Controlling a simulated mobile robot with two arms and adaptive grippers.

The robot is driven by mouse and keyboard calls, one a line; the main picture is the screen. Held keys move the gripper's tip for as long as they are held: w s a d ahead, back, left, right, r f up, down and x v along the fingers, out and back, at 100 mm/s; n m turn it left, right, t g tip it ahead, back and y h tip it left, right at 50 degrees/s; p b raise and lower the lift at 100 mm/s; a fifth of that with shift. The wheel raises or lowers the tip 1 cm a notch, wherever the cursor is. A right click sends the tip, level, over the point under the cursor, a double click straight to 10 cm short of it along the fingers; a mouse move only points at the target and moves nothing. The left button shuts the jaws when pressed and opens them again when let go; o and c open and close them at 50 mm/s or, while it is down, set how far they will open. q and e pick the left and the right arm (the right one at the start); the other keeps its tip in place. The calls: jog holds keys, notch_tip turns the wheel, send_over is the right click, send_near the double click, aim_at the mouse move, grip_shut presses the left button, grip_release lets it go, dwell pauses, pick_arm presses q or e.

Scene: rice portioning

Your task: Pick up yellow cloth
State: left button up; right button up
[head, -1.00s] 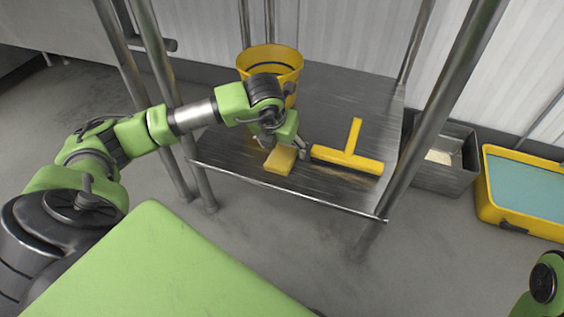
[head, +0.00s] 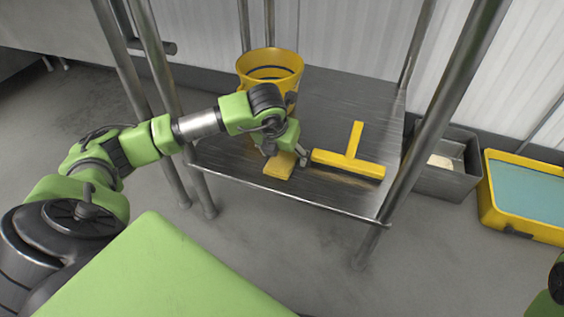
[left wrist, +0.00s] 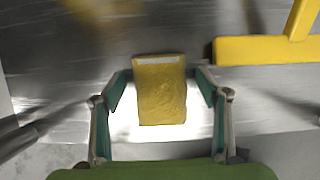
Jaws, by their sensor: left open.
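The yellow cloth (head: 280,167) is a folded, flat rectangular piece lying on the metal shelf (head: 340,110), near its front edge. My left gripper (head: 283,157) is directly over it, coming in from the left and above. In the left wrist view the cloth (left wrist: 161,92) lies between the two open fingers of the left gripper (left wrist: 163,90), with a visible gap on each side. In the head view my arm hides the far part of the cloth. My right gripper is not in view; only a bit of that arm shows at the lower right.
A yellow squeegee head (head: 349,162) lies right of the cloth on the shelf. A yellow bucket (head: 271,62) stands behind my gripper. Metal posts (head: 433,110) flank the shelf. A grey bin (head: 443,183) and a yellow tray (head: 489,205) are on the floor at right.

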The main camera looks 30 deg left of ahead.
pick_arm(q)
jog(key=c, duration=1.1)
jog(key=shift+r, duration=0.1)
